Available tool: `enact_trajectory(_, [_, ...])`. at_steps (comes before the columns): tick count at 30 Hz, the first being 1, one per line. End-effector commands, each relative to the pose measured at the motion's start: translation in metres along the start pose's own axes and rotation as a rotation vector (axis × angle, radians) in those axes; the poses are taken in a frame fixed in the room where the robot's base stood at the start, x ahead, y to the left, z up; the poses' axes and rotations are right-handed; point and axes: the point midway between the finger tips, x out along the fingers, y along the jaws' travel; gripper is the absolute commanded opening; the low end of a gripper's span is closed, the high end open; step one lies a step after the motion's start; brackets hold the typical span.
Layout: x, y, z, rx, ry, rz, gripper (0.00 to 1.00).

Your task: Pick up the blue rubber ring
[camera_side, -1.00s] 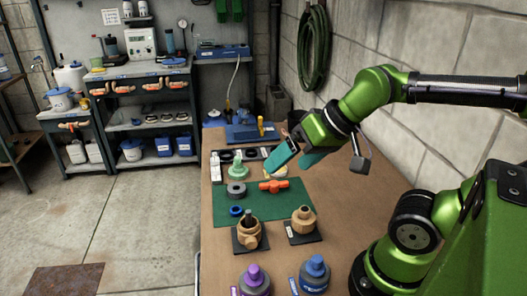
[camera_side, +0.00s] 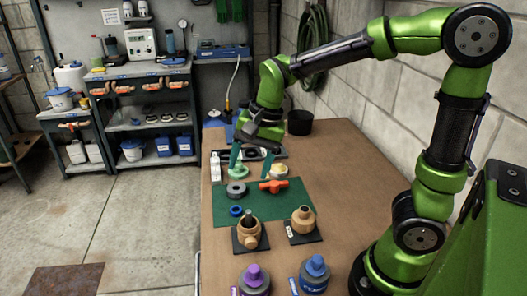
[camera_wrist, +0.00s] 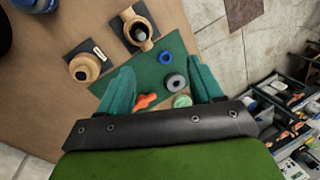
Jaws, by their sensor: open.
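The blue rubber ring (camera_side: 236,211) lies flat on the front left part of the green mat (camera_side: 288,201). In the wrist view the blue ring (camera_wrist: 166,58) shows uncovered beyond my fingertips, between their lines. My gripper (camera_side: 253,162) is open and empty, above the back of the table behind the mat, well apart from the ring. Its two teal fingers stand wide apart in the wrist view (camera_wrist: 162,82).
A grey ring (camera_side: 236,189) lies just behind the blue ring. An orange valve handle (camera_side: 273,186) and a pale green part (camera_side: 238,171) are nearby. Two tan valve bodies (camera_side: 249,232) (camera_side: 303,219) stand on black plates in front. The right side of the table is clear.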

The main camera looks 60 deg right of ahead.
Motion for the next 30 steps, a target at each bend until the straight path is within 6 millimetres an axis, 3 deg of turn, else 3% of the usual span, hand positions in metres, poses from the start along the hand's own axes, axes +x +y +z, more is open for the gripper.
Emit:
enact_trajectory(3, [0.024, -0.02, -0.022, 0.376, 0.032, 0.105, 0.65])
enact_trajectory(9, [0.045, -0.042, -0.052, 1.0, 0.171, 0.185, 0.65])
enact_trajectory(15, [0.036, -0.056, -0.068, 1.498, 0.263, 0.148, 0.65])
enact_trajectory(18, [0.033, -0.056, -0.066, 1.639, 0.275, 0.142, 0.65])
enact_trajectory(23, [0.039, -0.053, -0.065, 1.726, 0.285, 0.143, 0.65])
enact_trajectory(30, [0.084, -0.04, -0.068, 1.727, 0.286, 0.146, 0.65])
